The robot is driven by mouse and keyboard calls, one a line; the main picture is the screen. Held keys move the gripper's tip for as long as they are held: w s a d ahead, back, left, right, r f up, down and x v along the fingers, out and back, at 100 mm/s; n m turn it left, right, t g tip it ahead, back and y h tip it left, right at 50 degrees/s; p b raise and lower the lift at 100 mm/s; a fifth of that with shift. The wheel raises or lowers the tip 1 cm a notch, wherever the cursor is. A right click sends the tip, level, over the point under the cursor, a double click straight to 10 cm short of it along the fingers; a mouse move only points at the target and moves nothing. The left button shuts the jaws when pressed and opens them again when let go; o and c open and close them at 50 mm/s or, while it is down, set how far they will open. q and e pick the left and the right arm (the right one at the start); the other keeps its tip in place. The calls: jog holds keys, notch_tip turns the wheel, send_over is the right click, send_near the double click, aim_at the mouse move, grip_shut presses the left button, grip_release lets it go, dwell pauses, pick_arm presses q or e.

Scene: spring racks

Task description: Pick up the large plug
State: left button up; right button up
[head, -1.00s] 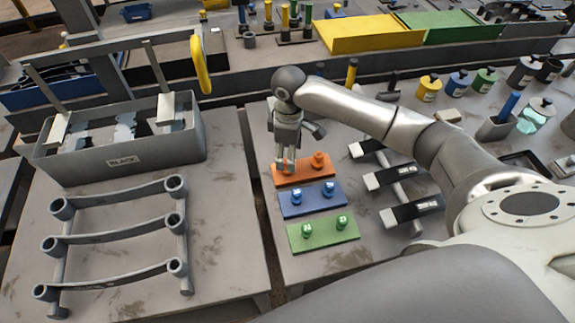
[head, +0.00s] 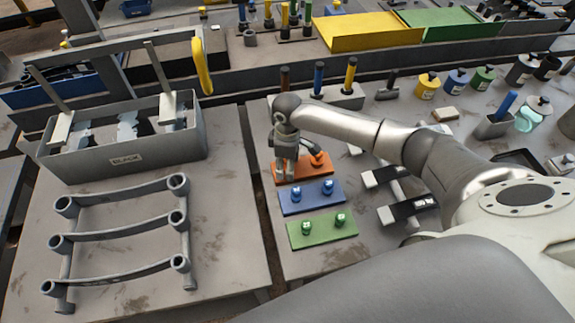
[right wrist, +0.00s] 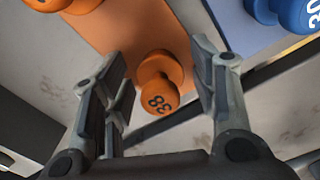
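An orange plug marked 38 (right wrist: 160,82) sits on the orange board (right wrist: 125,28), between the two fingers of my right gripper (right wrist: 162,68) in the right wrist view. The fingers are open, with a gap on either side of the plug. In the head view my right gripper (head: 285,176) is over the left end of the orange board (head: 318,174) and hides that plug. The other orange plug (head: 318,158) stands at the board's right end; it is cut off at the top of the wrist view. My left gripper is out of view.
A blue board (head: 311,206) with two blue plugs and a green board (head: 322,236) with two green plugs lie nearer. Black-and-grey clips (head: 408,210) stand to the right. A grey bin marked BLACK (head: 125,160) and a grey rack (head: 120,238) stand on the left table.

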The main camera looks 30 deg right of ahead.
jog(key=c, duration=0.7)
jog(key=shift+r, duration=0.1)
